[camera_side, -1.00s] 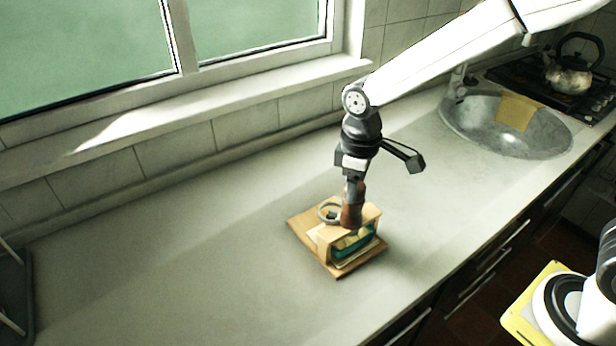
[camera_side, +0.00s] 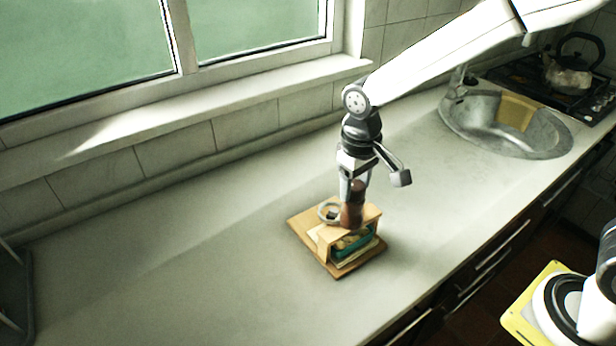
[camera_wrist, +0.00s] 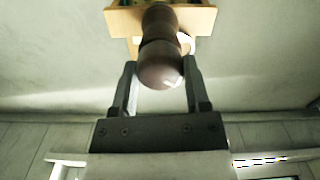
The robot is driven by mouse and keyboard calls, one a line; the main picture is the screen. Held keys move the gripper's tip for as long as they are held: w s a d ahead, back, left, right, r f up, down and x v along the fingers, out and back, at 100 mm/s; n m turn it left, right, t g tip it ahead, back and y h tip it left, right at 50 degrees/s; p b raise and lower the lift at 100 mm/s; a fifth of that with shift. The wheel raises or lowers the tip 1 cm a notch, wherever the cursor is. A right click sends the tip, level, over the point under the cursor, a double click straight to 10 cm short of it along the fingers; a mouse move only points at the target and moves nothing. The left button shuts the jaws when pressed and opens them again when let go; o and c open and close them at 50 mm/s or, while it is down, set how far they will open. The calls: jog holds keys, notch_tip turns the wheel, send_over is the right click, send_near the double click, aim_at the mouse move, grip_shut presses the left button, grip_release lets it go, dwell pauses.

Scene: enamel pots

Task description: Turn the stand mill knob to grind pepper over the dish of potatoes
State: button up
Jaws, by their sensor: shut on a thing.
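The brown wooden pepper mill (camera_side: 351,214) stands upright in a light wood stand (camera_side: 366,213). The teal dish (camera_side: 367,246) sits under the stand's top, with potatoes (camera_side: 349,241) in it that look yellowish and dark-flecked. My gripper (camera_side: 354,185) points down at the mill's top. In the wrist view my gripper (camera_wrist: 158,72) has one finger on each side of the mill's rounded knob (camera_wrist: 160,66) and is shut on it. The finger contact is partly hidden in the side view.
The stand rests on a wooden board (camera_side: 303,228) on the grey counter (camera_side: 180,270). A grey ring-shaped thing (camera_side: 328,211) is beside the mill. The counter around the board is clear.

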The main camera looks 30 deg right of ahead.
jog(key=m, duration=0.5)
jog(key=shift+m, duration=0.3)
jog(key=o, duration=1.2)
jog(key=n, duration=1)
jog(key=shift+n, duration=0.4)
